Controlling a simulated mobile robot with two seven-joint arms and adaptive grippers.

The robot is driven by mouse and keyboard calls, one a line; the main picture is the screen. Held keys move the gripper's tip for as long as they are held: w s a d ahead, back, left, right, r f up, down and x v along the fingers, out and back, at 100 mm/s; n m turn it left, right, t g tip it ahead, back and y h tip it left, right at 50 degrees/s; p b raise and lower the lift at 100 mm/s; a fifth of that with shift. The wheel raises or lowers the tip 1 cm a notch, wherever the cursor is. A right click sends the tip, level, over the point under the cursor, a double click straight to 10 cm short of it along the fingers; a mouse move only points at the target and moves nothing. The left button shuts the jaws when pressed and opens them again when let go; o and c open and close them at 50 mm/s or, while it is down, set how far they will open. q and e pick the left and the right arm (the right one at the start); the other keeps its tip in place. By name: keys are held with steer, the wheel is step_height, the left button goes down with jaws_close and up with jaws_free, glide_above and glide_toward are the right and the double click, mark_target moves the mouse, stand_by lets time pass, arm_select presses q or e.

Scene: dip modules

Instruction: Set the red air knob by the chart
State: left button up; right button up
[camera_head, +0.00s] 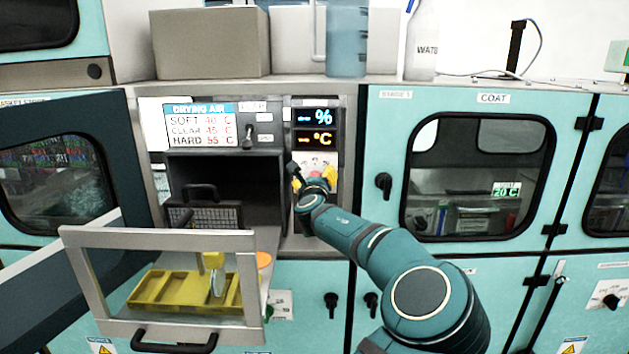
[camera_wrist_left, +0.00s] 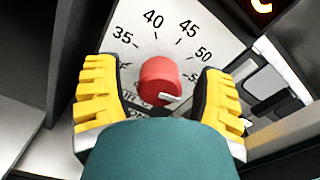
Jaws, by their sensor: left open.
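The red air knob (camera_wrist_left: 160,82) sits on a white dial (camera_wrist_left: 150,30) marked 35, 40, 45, 50 and more, partly hidden. A small white pointer on the knob's lower right side points right. My left gripper (camera_wrist_left: 160,105) is open, its yellow fingers on either side of the knob; whether they touch it I cannot tell. In the head view the gripper (camera_head: 314,178) is at the dial and hides most of the knob. The drying air chart (camera_head: 201,125) lists soft 40, clear 45 and hard 55 C. My right gripper is not in view.
Left of the dial is an open dark chamber (camera_head: 265,185). Below it, a framed glass door (camera_head: 165,240) stands out with a yellow compartment tray (camera_head: 150,290) behind it. A percent and °C display (camera_head: 316,128) sits above the dial. A coat cabinet (camera_head: 478,106) is at right.

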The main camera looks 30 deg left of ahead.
arm_select(q)
steer(key=shift+d, duration=0.1)
steer(key=v, duration=1.2)
steer(key=shift+a, duration=0.2)
